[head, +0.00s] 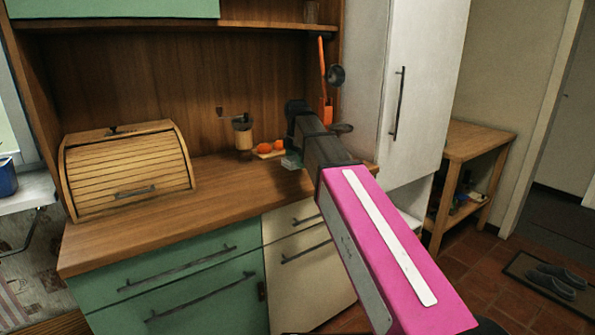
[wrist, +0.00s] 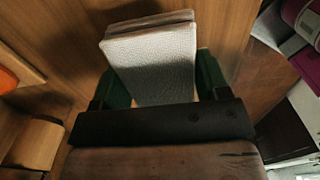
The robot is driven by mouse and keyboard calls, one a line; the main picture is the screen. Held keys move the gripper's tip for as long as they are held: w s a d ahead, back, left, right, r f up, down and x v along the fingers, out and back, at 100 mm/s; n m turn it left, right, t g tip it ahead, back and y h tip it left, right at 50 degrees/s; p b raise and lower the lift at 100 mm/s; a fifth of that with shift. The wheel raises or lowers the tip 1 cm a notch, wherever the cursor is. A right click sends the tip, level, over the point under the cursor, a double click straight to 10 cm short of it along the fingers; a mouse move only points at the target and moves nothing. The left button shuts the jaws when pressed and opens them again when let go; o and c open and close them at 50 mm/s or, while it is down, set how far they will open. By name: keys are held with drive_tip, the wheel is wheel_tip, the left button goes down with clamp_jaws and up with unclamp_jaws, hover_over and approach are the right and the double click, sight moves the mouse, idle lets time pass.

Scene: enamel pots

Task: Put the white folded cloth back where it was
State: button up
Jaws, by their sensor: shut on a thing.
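The white folded cloth (wrist: 152,65) shows in the wrist view as a pale, textured, layered block between the green fingers of my gripper (wrist: 156,88). The fingers close on its two sides, and its near end is hidden behind the dark gripper body. In the head view my gripper (head: 291,160) is low over the right part of the wooden counter (head: 215,195), near the back. My own arm hides much of that area there, and the cloth is hard to make out. I cannot tell whether the cloth touches the counter.
A roll-top bread box (head: 128,168) is at the counter's left. A tall white cabinet (head: 425,85) borders the right. The counter's middle front is clear.

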sight(298, 176)
drive_tip(key=shift+w+d+f, duration=0.1)
drive_tip(key=shift+d+f, duration=0.05)
drive_tip(key=shift+f, duration=1.95)
drive_tip(key=shift+f, duration=0.15)
drive_tip(key=o, duration=0.9)
wheel_tip(298, 176, up, 12)
drive_tip(key=shift+r, duration=0.2)
